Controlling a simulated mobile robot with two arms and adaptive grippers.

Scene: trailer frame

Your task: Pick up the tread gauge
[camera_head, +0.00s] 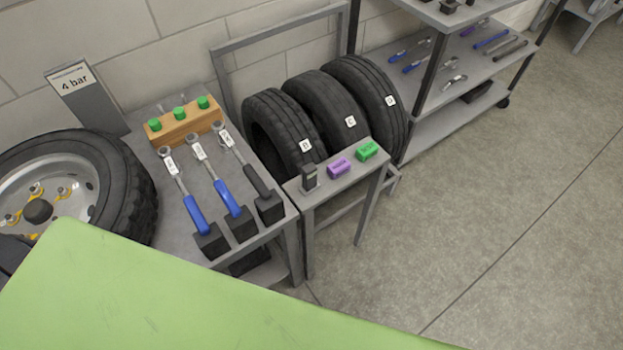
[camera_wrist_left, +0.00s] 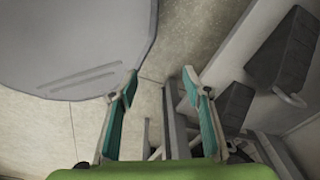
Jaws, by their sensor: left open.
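A small dark upright device, which looks like the tread gauge (camera_head: 310,177), stands at the left end of a narrow grey bench (camera_head: 333,181) in the head view. A purple block (camera_head: 339,168) and a green block (camera_head: 366,150) sit on the same bench to its right. My left gripper (camera_wrist_left: 160,85) shows in the left wrist view, with its two teal-lined fingers apart and nothing between them. I cannot make out the gauge in that view. Neither gripper shows in the head view.
Tyres marked B (camera_head: 284,140), C (camera_head: 327,107) and D (camera_head: 366,88) stand behind the bench. Left of it, a grey table (camera_head: 177,235) holds torque wrenches (camera_head: 228,198) and a wooden block (camera_head: 184,125) with green pieces. A tool shelf (camera_head: 455,75) stands at upper right. Floor at right is clear.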

